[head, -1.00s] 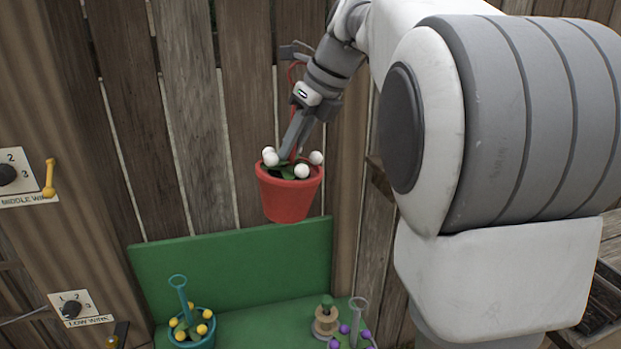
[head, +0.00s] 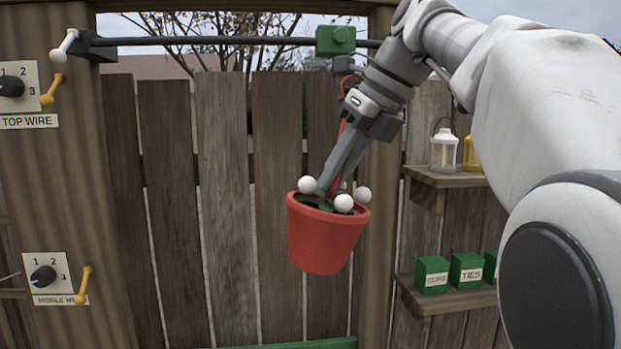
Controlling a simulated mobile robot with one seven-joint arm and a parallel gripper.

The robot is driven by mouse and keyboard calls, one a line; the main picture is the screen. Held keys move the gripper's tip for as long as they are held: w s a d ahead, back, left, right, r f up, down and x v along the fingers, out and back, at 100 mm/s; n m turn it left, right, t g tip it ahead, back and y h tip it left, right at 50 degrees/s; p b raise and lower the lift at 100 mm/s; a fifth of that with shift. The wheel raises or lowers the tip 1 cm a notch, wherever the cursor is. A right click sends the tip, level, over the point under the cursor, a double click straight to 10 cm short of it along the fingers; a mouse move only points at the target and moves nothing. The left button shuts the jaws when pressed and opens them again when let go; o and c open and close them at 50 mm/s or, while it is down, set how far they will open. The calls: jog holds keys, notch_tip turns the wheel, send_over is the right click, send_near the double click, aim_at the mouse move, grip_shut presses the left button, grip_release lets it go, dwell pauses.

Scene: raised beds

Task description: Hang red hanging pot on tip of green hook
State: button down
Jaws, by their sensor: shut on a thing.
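The red hanging pot (head: 325,243) hangs in front of the wooden fence, roughly upright, with white balls and green leaves at its top. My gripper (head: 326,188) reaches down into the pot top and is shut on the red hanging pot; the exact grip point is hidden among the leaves. Part of a thin red hanger (head: 343,122) shows behind my wrist. A green block (head: 336,40) sits on the dark rail above and slightly right of the pot. I cannot make out a hook tip on it; my wrist stands close below it.
The dark rail (head: 220,41) crosses the top from the left post. Switch plates are on that post (head: 60,220). At right, shelves hold a white lantern (head: 444,151), a yellow lantern (head: 472,154) and green boxes (head: 431,275). The fence area left of the pot is clear.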

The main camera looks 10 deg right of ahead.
jog(key=w+f+p, duration=0.1)
jog(key=w+p, duration=0.1)
jog(key=w, duration=0.7)
jog(key=shift+f, duration=0.25)
dwell(0.6)
jog(key=shift+w, duration=0.1)
dwell(0.5)
jog(key=c, duration=0.7)
grip_release()
jog(key=shift+f, duration=0.1)
